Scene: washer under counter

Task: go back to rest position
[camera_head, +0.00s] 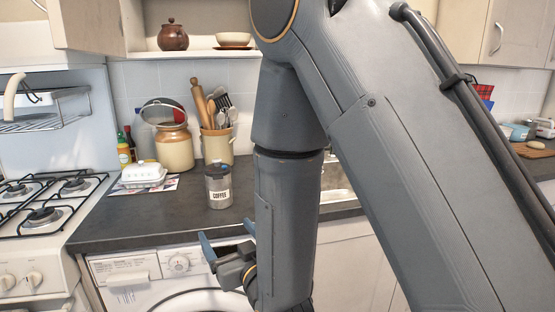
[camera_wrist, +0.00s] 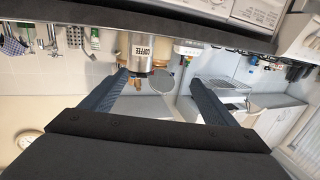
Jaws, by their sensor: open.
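My gripper (camera_head: 226,232) is open and empty in the head view, in front of the counter's front edge, near the top of the washing machine (camera_head: 135,272). My arm fills the middle and right of that view. In the wrist view my gripper (camera_wrist: 158,78) shows two dark fingers set wide apart with nothing between them. That view is upside down. A grey canister marked COFFEE (camera_head: 219,190) stands upright on the counter beyond my gripper, apart from it. The canister also shows in the wrist view (camera_wrist: 142,48), inverted, beyond the fingers.
A gas stove (camera_head: 42,215) is at left. My arm hides part of the sink.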

